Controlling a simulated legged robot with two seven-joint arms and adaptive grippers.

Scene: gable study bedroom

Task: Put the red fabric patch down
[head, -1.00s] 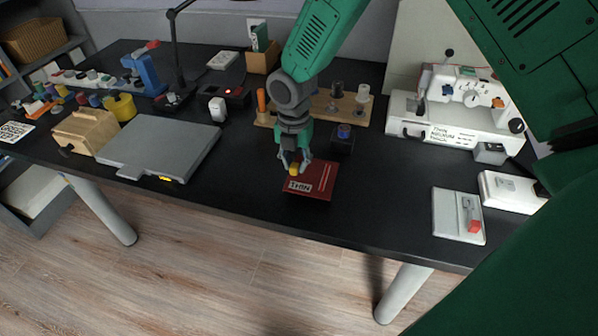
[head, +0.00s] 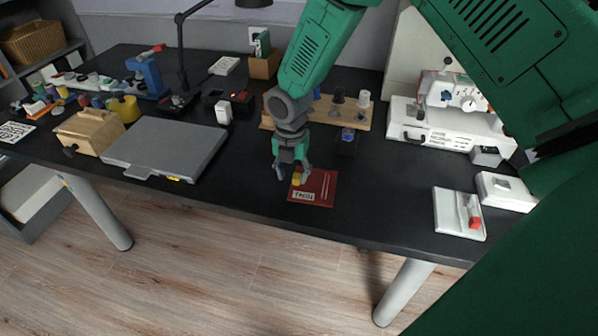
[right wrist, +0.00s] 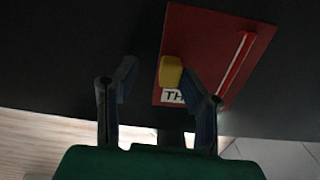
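The red fabric patch (head: 318,184) lies flat on the dark tabletop near its front edge. It has a white label reading "THIN", a pale stripe and a yellow tab (head: 297,179). The patch also shows in the right wrist view (right wrist: 205,45), with its yellow tab (right wrist: 171,71) close to the right-hand finger. My right gripper (head: 293,174) is over the left edge of the patch. In the right wrist view its fingers (right wrist: 153,84) are spread, with a dark gap between them. I cannot tell whether one finger touches the tab. My left gripper is out of view.
A grey flat case (head: 165,148) lies to the left. Behind the gripper stands a wooden spool rack (head: 330,108). A white sewing machine (head: 455,120) and a grey plate with a red-tipped switch (head: 458,214) are at right. The tabletop right of the patch is clear.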

